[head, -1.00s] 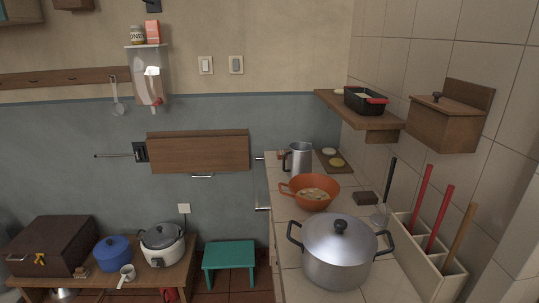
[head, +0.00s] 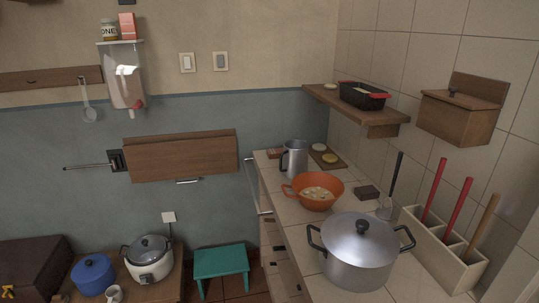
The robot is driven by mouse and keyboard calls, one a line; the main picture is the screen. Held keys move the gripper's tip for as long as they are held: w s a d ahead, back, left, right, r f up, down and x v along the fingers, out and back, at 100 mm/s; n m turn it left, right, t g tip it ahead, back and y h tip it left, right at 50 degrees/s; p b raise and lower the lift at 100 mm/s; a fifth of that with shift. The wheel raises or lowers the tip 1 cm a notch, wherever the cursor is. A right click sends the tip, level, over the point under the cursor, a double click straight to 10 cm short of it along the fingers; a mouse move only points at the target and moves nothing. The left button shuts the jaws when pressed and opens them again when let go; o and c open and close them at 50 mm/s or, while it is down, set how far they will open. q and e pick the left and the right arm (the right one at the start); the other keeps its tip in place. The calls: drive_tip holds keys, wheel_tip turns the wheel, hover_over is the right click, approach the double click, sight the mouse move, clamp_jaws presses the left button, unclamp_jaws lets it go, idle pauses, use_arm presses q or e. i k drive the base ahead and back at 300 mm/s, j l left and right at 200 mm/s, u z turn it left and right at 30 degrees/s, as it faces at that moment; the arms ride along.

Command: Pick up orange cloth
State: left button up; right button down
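I see no orange cloth that I can make out in the head view. The orange thing on the tiled counter (head: 292,222) is a two-handled pan (head: 317,205) with pale pieces in it, not a cloth. Neither of my grippers is in view.
A large lidded steel pot (head: 358,268) stands at the counter's front. Behind are a metal jug (head: 294,160) and a small board (head: 327,156). A utensil holder (head: 445,250) lines the right wall. Below a wall shelf (head: 360,108) is counter space. A green stool (head: 221,262) stands on the floor.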

sight(273, 153)
drive_tip(key=z, duration=2.05)
drive_tip(key=u, duration=2.05)
drive_tip(key=i+j+u, duration=0.15)
drive_tip(key=i+j, duration=0.45)
drive_tip(key=j, duration=0.1)
